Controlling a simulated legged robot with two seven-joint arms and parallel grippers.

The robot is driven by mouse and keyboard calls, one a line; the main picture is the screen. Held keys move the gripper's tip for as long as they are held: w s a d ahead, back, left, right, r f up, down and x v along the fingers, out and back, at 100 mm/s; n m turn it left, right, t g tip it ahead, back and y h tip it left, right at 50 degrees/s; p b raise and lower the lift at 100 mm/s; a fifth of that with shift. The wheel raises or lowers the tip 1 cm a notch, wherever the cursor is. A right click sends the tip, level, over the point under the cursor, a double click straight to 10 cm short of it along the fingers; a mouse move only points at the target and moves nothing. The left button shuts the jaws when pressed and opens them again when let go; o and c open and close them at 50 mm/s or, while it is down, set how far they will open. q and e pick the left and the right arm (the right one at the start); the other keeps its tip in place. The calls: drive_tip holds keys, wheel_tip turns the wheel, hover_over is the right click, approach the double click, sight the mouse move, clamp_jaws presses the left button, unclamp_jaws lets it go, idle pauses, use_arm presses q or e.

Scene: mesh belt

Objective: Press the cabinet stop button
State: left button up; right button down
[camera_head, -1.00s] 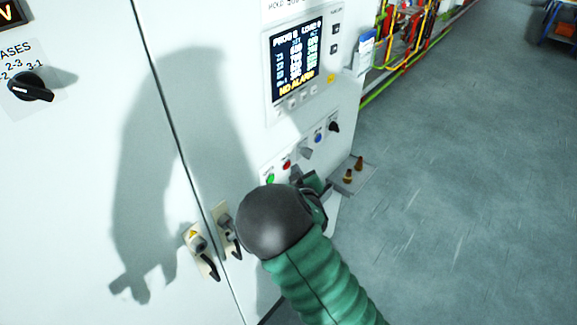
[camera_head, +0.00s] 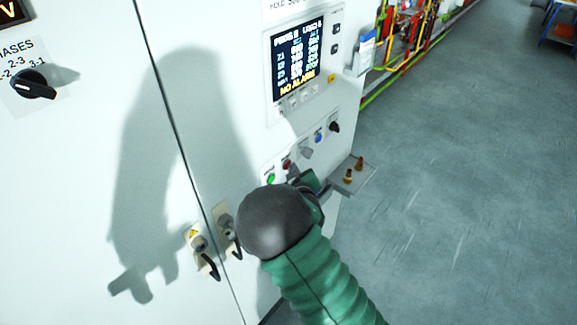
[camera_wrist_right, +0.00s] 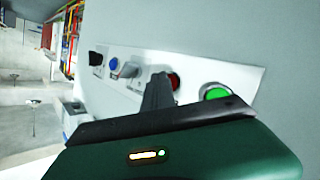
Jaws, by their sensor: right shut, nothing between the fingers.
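The red stop button (camera_head: 287,165) is on the white cabinet's lower control panel, between a green button (camera_head: 270,179) and a grey lever-like switch (camera_head: 306,152). My right gripper (camera_head: 294,175) is shut and empty, its tips at the red button; my green arm and dark wrist hide part of it. In the right wrist view, the shut fingers (camera_wrist_right: 160,88) overlap the left edge of the red button (camera_wrist_right: 174,80). I cannot tell whether they touch or press it. The green button (camera_wrist_right: 216,92) is clear to the right. My left gripper is not in view.
A blue button (camera_head: 318,138) and black knob (camera_head: 334,127) share the panel. A screen (camera_head: 297,60) reading "NO ALARM" is above. A small shelf (camera_head: 352,181) with two brass-coloured pieces juts out at right. Floor at right is open.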

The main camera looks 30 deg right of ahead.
drive_tip(key=shift+s+d, duration=0.25)
drive_tip(key=shift+s, duration=0.55)
drive_tip(key=shift+s+d, duration=0.35)
drive_tip(key=shift+s, duration=0.45)
drive_tip(key=shift+s+d, duration=0.3)
drive_tip(key=shift+s, duration=0.45)
drive_tip(key=shift+s+d, duration=0.35)
drive_tip(key=shift+s, duration=0.45)
